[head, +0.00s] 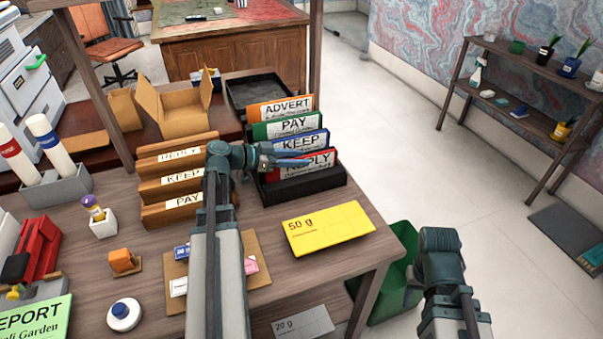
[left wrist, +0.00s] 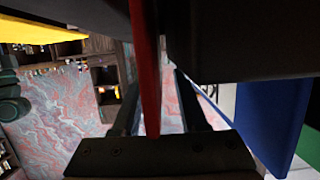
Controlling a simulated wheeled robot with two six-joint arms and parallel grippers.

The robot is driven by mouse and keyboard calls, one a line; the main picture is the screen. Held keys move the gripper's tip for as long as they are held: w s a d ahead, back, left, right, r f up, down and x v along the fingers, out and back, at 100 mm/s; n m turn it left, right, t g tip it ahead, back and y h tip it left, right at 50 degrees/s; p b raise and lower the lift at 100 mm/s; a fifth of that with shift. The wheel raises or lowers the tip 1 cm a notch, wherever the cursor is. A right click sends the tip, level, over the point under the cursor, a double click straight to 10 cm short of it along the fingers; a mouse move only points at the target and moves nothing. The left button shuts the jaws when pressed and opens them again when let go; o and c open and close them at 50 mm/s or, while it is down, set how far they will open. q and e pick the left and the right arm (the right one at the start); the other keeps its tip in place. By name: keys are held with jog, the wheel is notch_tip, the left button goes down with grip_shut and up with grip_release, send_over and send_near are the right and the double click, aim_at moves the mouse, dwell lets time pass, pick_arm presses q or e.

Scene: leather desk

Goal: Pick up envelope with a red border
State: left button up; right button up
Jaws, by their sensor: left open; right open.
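The red-bordered envelope marked REPLY (head: 316,163) stands upright at the front of a black rack (head: 318,187). My left gripper (head: 293,161) reaches in from the left in front of it and hides part of its face. In the left wrist view the envelope is a thin red edge (left wrist: 146,65), seen between the two dark open fingers (left wrist: 158,105). I cannot tell whether either finger touches it. My right gripper (head: 440,245) is at the lower right, beyond the desk edge and away from the envelope; its fingertips are hidden.
Blue KEEP (head: 301,145), green PAY (head: 288,125) and orange ADVERT (head: 281,108) envelopes stand close behind. A wooden sorter (head: 158,214) is to the left. A yellow 50 g scale (head: 328,228) lies in front. A green bin (head: 390,285) stands beside the desk.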

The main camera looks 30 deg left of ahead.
pick_arm(q)
jog(key=shift+c, duration=0.3)
grip_shut()
dwell(1.1)
